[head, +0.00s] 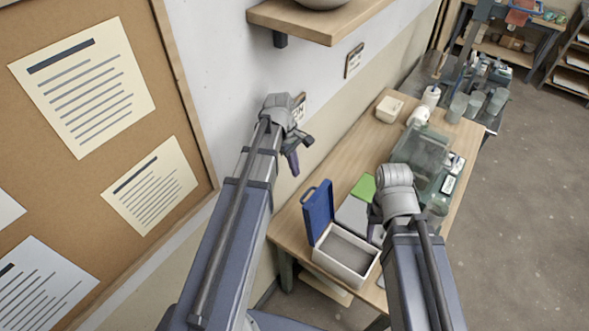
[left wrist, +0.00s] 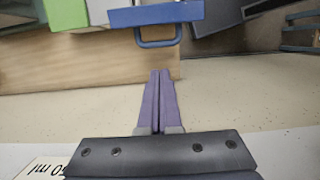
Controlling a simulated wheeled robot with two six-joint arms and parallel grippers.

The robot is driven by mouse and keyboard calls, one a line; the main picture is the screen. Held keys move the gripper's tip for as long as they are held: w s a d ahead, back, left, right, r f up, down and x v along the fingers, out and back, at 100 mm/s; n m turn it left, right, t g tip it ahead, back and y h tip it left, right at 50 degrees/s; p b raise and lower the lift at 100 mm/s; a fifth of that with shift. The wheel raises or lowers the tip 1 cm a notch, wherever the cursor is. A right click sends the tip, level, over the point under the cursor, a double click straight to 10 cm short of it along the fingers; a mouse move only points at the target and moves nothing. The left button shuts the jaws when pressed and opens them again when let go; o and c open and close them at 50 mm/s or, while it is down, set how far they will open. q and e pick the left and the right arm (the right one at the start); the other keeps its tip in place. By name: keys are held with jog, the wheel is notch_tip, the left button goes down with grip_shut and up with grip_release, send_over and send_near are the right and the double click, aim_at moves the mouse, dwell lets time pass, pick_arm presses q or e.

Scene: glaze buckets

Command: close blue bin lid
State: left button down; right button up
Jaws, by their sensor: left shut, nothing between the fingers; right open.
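The blue lid (head: 318,212) stands open, roughly upright, on the back left edge of a pale bin (head: 346,253) on the wooden table. The bin's grey inside shows and looks empty. The lid has a loop handle on its upper edge; in the left wrist view the lid (left wrist: 155,15) and its handle (left wrist: 158,42) show at the top. My left gripper (head: 295,168) is shut and empty, near the wall, above and behind the lid, apart from it. In the left wrist view its purple fingers (left wrist: 161,75) touch each other. My right gripper (head: 374,226) is open, beside the bin on the right, partly hidden by its wrist.
A green block (head: 363,187) and a light grey box (head: 352,214) are beside the lid. A clear greenish container (head: 421,154) stands farther along the wooden table (head: 334,186). A white tub (head: 389,109) and a wall shelf (head: 318,22) are beyond.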

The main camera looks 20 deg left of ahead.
pick_arm(q)
jog(key=b+x, duration=0.6)
jog(key=x, duration=0.1)
jog(key=shift+f+b, duration=0.35)
jog(key=shift+s+d, duration=0.1)
jog(key=shift+s, duration=0.05)
